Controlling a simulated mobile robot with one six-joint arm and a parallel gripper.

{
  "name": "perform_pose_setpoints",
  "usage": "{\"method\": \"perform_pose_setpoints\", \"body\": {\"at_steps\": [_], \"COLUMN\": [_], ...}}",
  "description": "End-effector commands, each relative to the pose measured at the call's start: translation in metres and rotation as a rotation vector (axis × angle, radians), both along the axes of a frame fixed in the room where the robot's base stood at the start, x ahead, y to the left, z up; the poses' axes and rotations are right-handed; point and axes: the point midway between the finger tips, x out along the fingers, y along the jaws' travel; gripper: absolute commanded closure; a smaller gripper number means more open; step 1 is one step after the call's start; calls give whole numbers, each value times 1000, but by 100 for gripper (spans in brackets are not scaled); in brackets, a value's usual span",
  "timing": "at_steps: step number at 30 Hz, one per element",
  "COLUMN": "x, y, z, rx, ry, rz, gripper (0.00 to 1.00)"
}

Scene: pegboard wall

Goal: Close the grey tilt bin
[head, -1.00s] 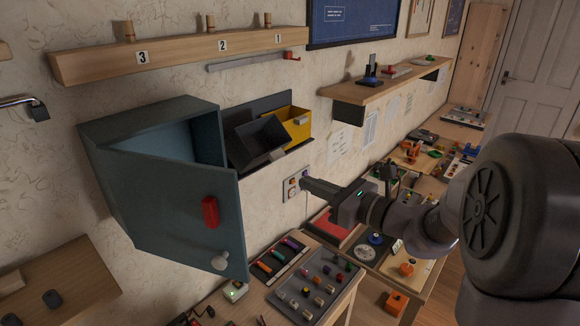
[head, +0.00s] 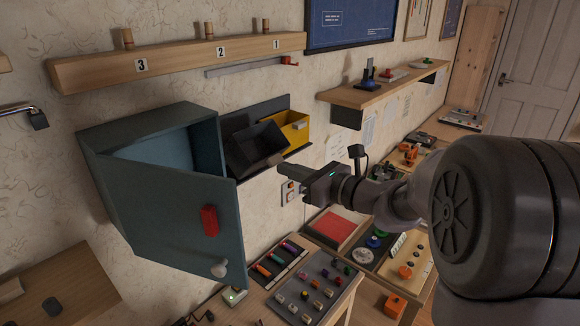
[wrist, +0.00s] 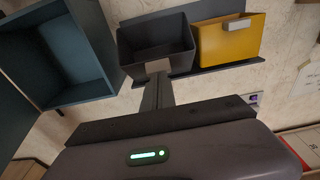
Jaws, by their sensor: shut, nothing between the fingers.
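The grey tilt bin (head: 258,148) is tilted forward, open at the top, on the wall rack between the blue cabinet and the yellow bin. In the wrist view the dark inside of the grey bin (wrist: 155,42) shows, with a light tab (wrist: 158,66) at its front. My gripper (head: 284,169) is shut and empty, just below and to the right of the grey bin in the head view. In the wrist view its fingers (wrist: 158,88) point up at the tab. I cannot tell whether they touch it.
The blue cabinet (head: 165,205) stands at the left with its door swung open. The yellow bin (head: 293,128) sits right of the grey bin on the rack and looks upright. A shelf (head: 380,85) is at the upper right. Workbenches with several small objects lie below.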

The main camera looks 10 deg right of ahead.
Motion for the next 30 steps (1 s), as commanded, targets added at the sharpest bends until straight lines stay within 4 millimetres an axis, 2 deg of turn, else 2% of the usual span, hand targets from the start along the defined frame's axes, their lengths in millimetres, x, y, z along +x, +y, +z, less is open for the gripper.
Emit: {"method": "perform_pose_setpoints", "body": {"at_steps": [1,11,17,25,30], "x": [0,3,5,15,24], "y": [0,2,4,12,18], "z": [8,12,24,50,60], "rx": [-7,-38,-78,-188,-267], "ry": [10,53,106,256,367], "rz": [0,0,2,3,3], "gripper": [100,100,100,100,100]}}
